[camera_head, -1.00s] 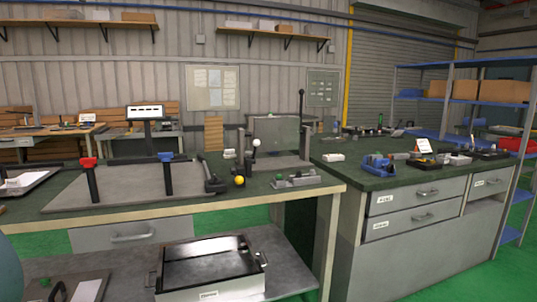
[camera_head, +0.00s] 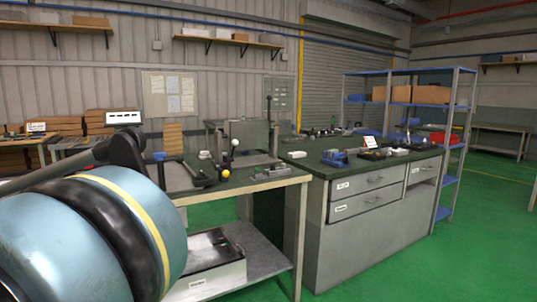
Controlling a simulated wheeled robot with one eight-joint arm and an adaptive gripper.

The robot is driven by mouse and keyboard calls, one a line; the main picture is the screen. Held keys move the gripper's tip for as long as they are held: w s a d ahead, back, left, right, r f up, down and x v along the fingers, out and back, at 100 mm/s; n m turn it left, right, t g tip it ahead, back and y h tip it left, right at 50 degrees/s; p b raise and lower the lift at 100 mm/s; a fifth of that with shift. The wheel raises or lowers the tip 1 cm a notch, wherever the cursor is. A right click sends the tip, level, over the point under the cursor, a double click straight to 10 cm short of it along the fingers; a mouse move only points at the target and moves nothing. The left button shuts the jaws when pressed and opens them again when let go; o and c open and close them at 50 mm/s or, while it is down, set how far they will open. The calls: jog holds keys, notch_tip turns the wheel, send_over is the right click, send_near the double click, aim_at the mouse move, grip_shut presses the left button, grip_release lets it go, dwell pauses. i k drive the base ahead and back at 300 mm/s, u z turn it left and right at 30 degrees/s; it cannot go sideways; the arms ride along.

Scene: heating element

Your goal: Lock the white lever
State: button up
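The white lever shows as a white ball knob (camera_head: 235,142) on a short dark stem. It stands on a fixture on the green-topped bench, in front of an upright clear panel (camera_head: 250,135). The stem looks roughly upright; whether it is locked cannot be told at this size. A yellow ball knob (camera_head: 225,174) sits lower, just left of the stem's foot. My large blue arm link with a yellow ring fills the lower left, with dark parts behind it. No gripper fingers can be made out, and nothing of mine touches the lever.
A tall black lever (camera_head: 269,108) rises at the panel's right. A blue-topped post (camera_head: 159,157) stands left. A grey drawer cabinet (camera_head: 365,210) adjoins the bench at right, with a blue shelf rack (camera_head: 440,150) beyond. A metal tray (camera_head: 215,262) lies on the lower shelf. Green floor is free at right.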

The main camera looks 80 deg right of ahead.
aim_at(234, 142)
jog(key=z, duration=3.15)
jog(key=k, duration=0.85)
jog(key=u, duration=0.4)
jog(key=i, duration=0.7)
